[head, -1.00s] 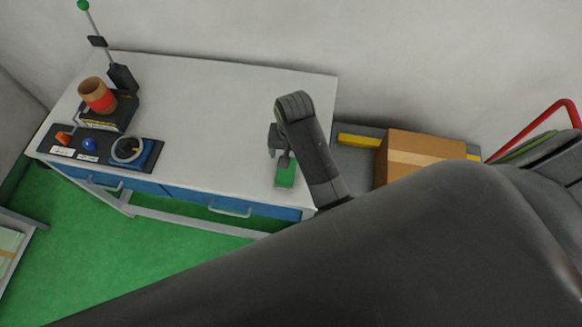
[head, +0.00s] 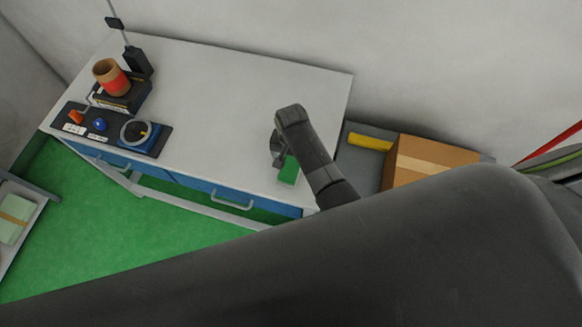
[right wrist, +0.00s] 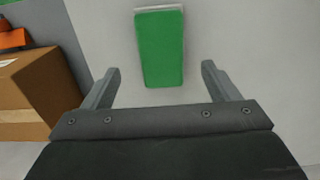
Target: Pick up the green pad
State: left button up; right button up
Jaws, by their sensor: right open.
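The green pad (head: 289,172) lies on the light grey table top (head: 230,105) near its right front corner. In the right wrist view the green pad (right wrist: 161,48) is a rounded block with a pale strip along its far end. My right gripper (head: 278,160) is above the table at the pad, and partly hides it in the head view. In the right wrist view my right gripper (right wrist: 158,80) is open and empty, with the pad ahead of and between the line of its two fingers. My left gripper is not in view.
A control panel with a dial (head: 136,134) and an orange cup (head: 110,77) on a dark stand occupy the table's left end. A cardboard box (head: 432,162) is right of the table. The table's middle is clear.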

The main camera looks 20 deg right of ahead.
aim_at(291, 167)
jog(key=shift+a+f, duration=0.1)
jog(key=shift+f, duration=0.75)
notch_tip(291, 167, down, 4)
jog(key=b, duration=0.3)
jog(key=shift+s+a+b, duration=0.1)
jog(key=shift+a+b, duration=0.05)
jog(key=shift+b, duration=0.25)
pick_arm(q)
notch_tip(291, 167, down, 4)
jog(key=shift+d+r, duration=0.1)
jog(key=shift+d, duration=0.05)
pick_arm(e)
jog(key=shift+r, duration=0.1)
jog(key=shift+c, duration=0.3)
jog(key=c, duration=1)
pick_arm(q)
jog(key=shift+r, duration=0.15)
pick_arm(e)
jog(key=shift+r, duration=0.1)
